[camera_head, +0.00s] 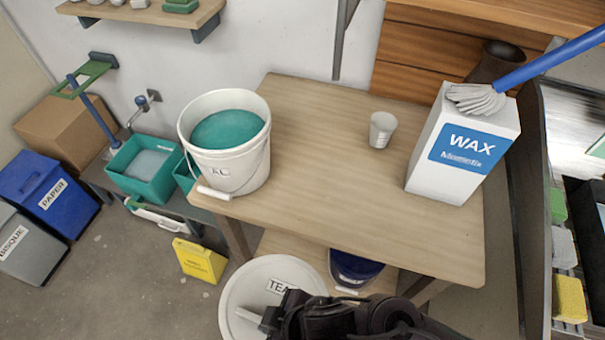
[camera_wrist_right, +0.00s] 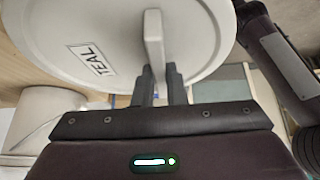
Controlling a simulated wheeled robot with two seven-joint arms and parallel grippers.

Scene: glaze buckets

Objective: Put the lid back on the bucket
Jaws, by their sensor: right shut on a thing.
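The white bucket (camera_head: 225,160) stands upright and open on the left part of the wooden table, with teal glaze inside and its wire handle hanging down in front. My right gripper (camera_head: 262,318) is shut on the upright grip bar of the round white lid (camera_head: 262,278), labelled TEAL. It holds the lid in front of the table's near edge, lower in the picture than the bucket and apart from it. The right wrist view shows the lid (camera_wrist_right: 205,60) face-on, with its bar between the fingers (camera_wrist_right: 160,78). My left gripper is not in view.
A dark blue container (camera_head: 352,268) sits below the table. The tabletop between bucket and box is mostly clear.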

